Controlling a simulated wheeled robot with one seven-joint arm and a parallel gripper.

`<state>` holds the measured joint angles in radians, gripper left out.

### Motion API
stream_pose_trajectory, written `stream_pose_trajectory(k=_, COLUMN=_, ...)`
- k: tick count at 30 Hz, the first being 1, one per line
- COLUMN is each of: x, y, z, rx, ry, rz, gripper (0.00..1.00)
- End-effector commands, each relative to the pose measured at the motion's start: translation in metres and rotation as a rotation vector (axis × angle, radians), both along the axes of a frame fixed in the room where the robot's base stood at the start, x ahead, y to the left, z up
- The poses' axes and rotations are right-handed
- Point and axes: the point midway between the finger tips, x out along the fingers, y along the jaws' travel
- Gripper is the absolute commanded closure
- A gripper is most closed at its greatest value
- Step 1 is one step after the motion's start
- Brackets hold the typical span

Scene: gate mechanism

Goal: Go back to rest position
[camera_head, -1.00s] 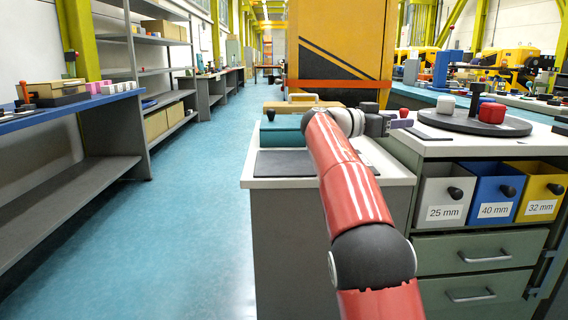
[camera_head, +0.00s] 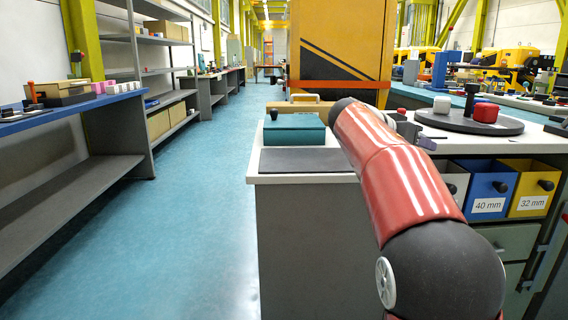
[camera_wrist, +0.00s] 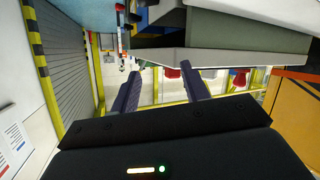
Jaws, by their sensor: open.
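My gripper (camera_wrist: 160,76) shows in the wrist view with its two dark fingers apart and nothing between them. The wrist view is tilted, with a bench edge and yellow frames beyond the fingers. In the head view my red arm reaches over the white worktop, and its elbow fills the lower right. Most of the gripper is hidden behind the arm there; a small purple finger part (camera_head: 428,143) shows just right of it, left of the round dark turntable (camera_head: 455,122).
A teal box (camera_head: 294,130) and a dark mat (camera_head: 305,160) lie on the worktop's left part. Red and white blocks sit on the turntable. Blue (camera_head: 486,190) and yellow (camera_head: 530,188) bins stand below. Shelves (camera_head: 75,180) line the left; the aisle floor (camera_head: 205,220) is clear.

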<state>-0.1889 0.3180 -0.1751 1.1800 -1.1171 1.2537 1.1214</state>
Motion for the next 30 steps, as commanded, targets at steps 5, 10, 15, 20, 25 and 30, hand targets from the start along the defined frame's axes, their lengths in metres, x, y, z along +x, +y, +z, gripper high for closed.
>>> stream_pose_trajectory(k=5, x=-0.058, y=0.002, z=-0.022, rx=0.148, ry=0.166, rz=0.13, gripper=0.54)
stream_pose_trajectory(k=10, x=-0.141, y=0.03, z=-0.065, rx=0.321, ry=0.344, rz=0.353, gripper=0.54)
stream_pose_trajectory(k=15, x=-0.228, y=0.072, z=-0.116, rx=0.454, ry=0.459, rz=0.597, gripper=0.54)
stream_pose_trajectory(k=20, x=-0.298, y=0.111, z=-0.166, rx=0.533, ry=0.508, rz=0.797, gripper=0.54)
stream_pose_trajectory(k=25, x=-0.34, y=0.137, z=-0.202, rx=0.569, ry=0.518, rz=0.919, gripper=0.54)
stream_pose_trajectory(k=30, x=-0.351, y=0.144, z=-0.215, rx=0.579, ry=0.519, rz=0.956, gripper=0.54)
